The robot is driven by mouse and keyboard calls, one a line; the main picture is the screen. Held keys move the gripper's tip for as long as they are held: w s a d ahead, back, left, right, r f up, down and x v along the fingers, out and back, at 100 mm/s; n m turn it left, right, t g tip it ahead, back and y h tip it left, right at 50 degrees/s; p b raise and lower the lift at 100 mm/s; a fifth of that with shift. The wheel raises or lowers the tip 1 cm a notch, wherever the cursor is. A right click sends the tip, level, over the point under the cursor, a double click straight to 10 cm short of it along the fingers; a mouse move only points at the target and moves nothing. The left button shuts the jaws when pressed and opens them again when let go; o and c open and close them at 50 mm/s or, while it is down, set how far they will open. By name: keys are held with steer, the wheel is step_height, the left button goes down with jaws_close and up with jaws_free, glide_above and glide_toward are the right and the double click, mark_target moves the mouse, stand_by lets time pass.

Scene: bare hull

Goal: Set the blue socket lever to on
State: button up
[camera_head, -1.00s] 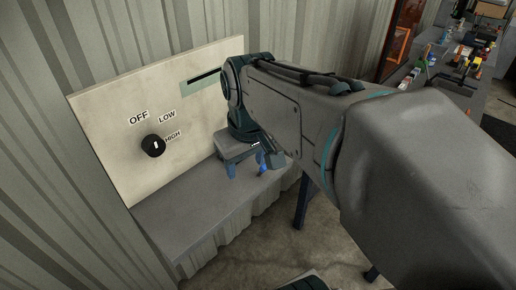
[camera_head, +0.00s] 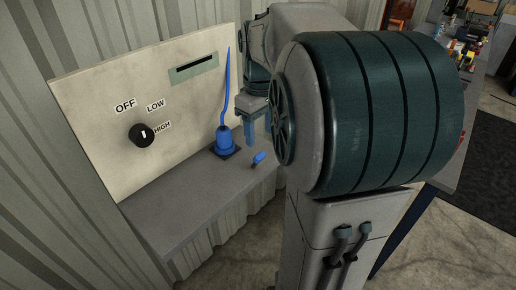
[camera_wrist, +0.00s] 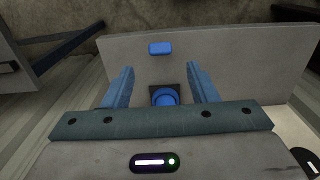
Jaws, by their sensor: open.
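A small blue lever (camera_head: 258,158) with a dark stem stands out from the grey shelf, right of a blue plug (camera_head: 225,138). The plug sits upright on a dark square socket plate, its thin blue cord rising. My gripper (camera_head: 259,134) is open and empty, with blue fingers pointing down, above and behind the lever in the head view and right of the plug. In the wrist view the lever (camera_wrist: 160,48) lies beyond the fingertips and the plug (camera_wrist: 164,97) shows between the two fingers of my gripper (camera_wrist: 160,70). I cannot tell the lever's on and off sides.
A cream panel (camera_head: 85,110) behind the shelf carries a black knob (camera_head: 142,134) marked OFF, LOW and HIGH, and a slotted green plate (camera_head: 194,68). The shelf (camera_head: 180,205) is bare at its left. A cluttered bench (camera_head: 470,50) stands far right.

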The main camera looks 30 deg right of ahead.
mark_target(260, 154)
step_height(260, 154, down, 7)
steer(key=shift+r, duration=0.2)
